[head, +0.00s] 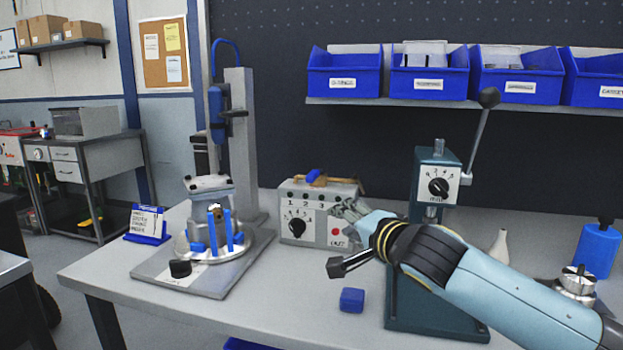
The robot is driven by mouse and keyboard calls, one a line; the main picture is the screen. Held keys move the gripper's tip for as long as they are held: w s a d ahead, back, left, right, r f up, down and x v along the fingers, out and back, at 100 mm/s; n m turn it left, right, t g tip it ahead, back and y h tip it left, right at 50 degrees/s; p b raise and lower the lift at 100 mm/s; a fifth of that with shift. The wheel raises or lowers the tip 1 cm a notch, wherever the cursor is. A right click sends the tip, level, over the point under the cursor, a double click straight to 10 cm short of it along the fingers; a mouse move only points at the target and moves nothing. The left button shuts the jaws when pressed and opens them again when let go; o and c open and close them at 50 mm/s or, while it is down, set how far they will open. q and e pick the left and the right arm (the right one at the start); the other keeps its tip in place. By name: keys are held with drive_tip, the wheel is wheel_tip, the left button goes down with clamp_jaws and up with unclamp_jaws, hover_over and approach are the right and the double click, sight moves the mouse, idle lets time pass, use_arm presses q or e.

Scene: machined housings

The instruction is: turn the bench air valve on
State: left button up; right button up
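A small blue handle (313,176) on a brass-coloured fitting (336,182) shows at the top of the grey control box (322,192); it looks like the bench air valve. Whether the fitting sits on the box or behind it, and the handle's exact angle, are too small to tell. My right gripper (345,208) reaches in from the right, in front of the box's right side, below and right of the blue handle. It appears apart from the handle. Its fingers are small and overlap the box, so their opening is unclear. My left gripper is out of view.
A fixture stand (240,150) with a grey base plate is left of the box. A green press (436,290) with a raised lever stands right, partly behind my arm. A blue block (352,300) lies in front. Blue bins (345,85) hang above.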

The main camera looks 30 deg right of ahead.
sight(315, 178)
drive_tip(key=w+r+m+p, duration=0.1)
drive_tip(key=w, duration=0.2)
drive_tip(key=w+d+r+t+y+p, duration=0.1)
drive_tip(key=w+r, duration=0.1)
drive_tip(key=w, duration=0.1)
drive_tip(key=w+r+m+t+p, duration=0.1)
drive_tip(key=w+r, duration=0.1)
drive_tip(key=w, duration=0.1)
drive_tip(key=shift+w+d+r+m, duration=0.25)
drive_tip(key=shift+d+m, duration=0.05)
drive_tip(key=w, duration=0.1)
drive_tip(key=w+b, duration=0.1)
drive_tip(key=w, duration=0.1)
drive_tip(key=w+f, duration=0.1)
drive_tip(key=shift+w+d, duration=0.15)
drive_tip(key=shift+d, duration=0.1)
drive_tip(key=shift+w+r+y+b, duration=0.15)
drive_tip(key=shift+w+y+b, duration=0.2)
drive_tip(key=shift+w+y, duration=0.1)
drive_tip(key=shift+h, duration=0.25)
clamp_jaws()
